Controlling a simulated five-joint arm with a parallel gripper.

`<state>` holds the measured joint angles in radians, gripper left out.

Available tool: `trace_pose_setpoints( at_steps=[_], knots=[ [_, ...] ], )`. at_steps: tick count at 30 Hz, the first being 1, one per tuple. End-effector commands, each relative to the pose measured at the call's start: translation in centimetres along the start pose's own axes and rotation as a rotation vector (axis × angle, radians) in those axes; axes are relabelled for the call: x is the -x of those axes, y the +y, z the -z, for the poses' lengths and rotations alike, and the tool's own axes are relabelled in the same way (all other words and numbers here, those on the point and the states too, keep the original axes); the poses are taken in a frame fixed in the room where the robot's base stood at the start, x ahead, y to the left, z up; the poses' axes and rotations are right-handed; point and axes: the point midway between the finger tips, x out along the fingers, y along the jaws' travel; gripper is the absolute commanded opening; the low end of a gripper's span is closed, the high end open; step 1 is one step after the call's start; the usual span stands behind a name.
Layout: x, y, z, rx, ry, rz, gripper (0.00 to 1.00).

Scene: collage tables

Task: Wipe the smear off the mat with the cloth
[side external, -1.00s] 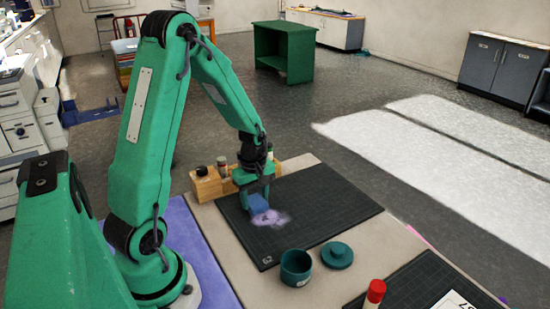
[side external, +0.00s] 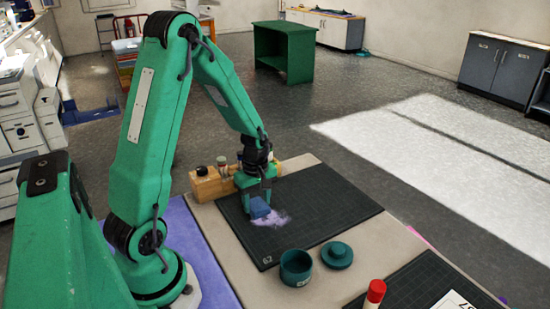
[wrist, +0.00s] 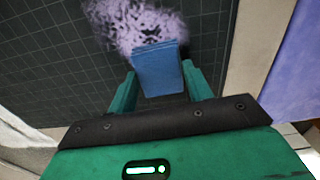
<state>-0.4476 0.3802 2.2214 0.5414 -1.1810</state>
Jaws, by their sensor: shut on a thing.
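The blue folded cloth (side external: 259,207) is gripped by my gripper (side external: 257,194) and is over the dark mat (side external: 325,205). The cloth also shows in the wrist view (wrist: 158,68) between my gripper's fingers (wrist: 160,88). The pale purple smear (side external: 276,220) lies on the mat, just beside and partly under the cloth. In the wrist view the smear (wrist: 130,24) spreads beyond the cloth's far edge. I cannot tell whether the cloth presses on the mat.
A wooden block rack (side external: 208,186) with small bottles stands behind my gripper. A teal pot (side external: 296,267) and its teal lid (side external: 337,255) stand near the mat's front edge. A red-capped tube (side external: 374,292) stands at the front. The mat's right side is clear.

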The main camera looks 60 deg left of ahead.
Motion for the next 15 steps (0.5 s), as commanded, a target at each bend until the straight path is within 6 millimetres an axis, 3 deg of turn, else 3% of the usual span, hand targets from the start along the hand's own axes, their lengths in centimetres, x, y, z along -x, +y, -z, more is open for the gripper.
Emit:
trace_pose_setpoints(
  at_steps=[15],
  knots=[
    [0.1,-0.1,-1.6,-0.001,0.001,-0.002,0.28]
  ],
)
